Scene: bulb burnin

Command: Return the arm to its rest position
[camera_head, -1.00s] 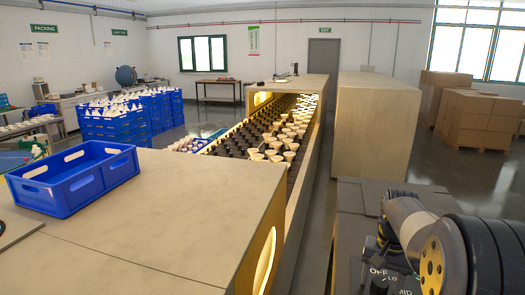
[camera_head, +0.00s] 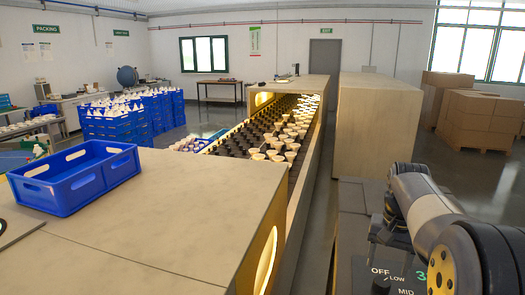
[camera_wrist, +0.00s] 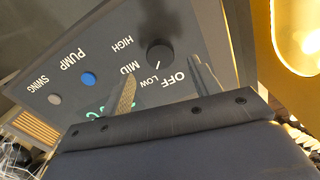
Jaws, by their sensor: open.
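My arm (camera_head: 428,205) is bent over the dark control panel at the lower right of the head view. In the wrist view, my gripper (camera_wrist: 165,72) shows two slim fingers apart with nothing between them, over the control panel (camera_wrist: 205,50). The knob's exact setting is hard to tell. Green lit characters are partly hidden behind my gripper.
A long conveyor (camera_head: 268,130) of bulbs runs away between tan housings (camera_head: 378,120). A blue crate (camera_head: 75,178) sits on the near housing (camera_head: 165,200). Stacked blue crates (camera_head: 120,118) stand at the left, cardboard boxes (camera_head: 482,118) at the right. A dark aisle floor is clear.

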